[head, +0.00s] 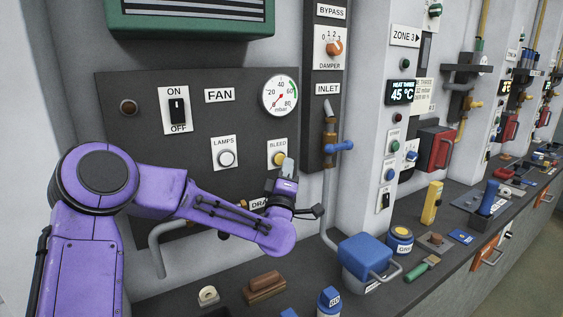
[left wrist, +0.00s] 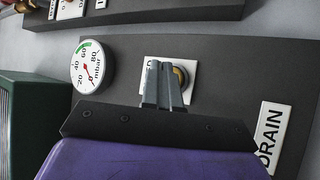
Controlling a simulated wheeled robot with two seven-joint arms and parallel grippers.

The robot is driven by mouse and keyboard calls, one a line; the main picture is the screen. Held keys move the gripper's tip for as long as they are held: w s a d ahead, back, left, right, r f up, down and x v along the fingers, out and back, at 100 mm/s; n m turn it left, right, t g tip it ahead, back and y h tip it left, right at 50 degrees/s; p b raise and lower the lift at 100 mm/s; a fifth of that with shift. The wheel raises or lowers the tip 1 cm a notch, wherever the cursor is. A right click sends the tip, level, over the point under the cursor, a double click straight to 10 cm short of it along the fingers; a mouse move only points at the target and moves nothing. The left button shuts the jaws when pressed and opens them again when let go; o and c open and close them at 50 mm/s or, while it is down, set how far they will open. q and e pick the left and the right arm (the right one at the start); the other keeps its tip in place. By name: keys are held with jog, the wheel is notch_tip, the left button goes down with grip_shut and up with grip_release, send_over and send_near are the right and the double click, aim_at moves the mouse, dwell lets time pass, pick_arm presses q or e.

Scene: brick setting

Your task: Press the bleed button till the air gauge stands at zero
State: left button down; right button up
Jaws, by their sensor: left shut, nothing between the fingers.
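The yellow bleed button (head: 279,159) sits on a white plate marked BLEED on the dark panel. In the left wrist view the button (left wrist: 181,76) shows partly behind my fingers. My left gripper (head: 287,166) is shut and empty, with its fingertips in front of the plate, right at the button. In the left wrist view its fingers (left wrist: 161,72) cover part of the plate. I cannot tell whether they touch the button. The round air gauge (head: 280,96), also in the left wrist view (left wrist: 94,67), has its red needle toward the low end, near zero. My right gripper is not in view.
A lamps button (head: 226,158) and a fan switch (head: 177,110) are left of the bleed button. A blue-handled inlet valve (head: 340,146) is at the right. A DRAIN label (left wrist: 271,137) lies beside the gripper. Several objects stand on the counter below.

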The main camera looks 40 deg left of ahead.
pick_arm(q)
jog(key=d, duration=0.1)
jog(key=s+d+b, duration=0.1)
jog(key=d, duration=0.1)
jog(key=s+d, duration=0.1)
jog(key=shift+d+b, duration=0.3)
jog(key=shift+d, duration=0.05)
jog(key=shift+w, duration=0.1)
dwell(0.6)
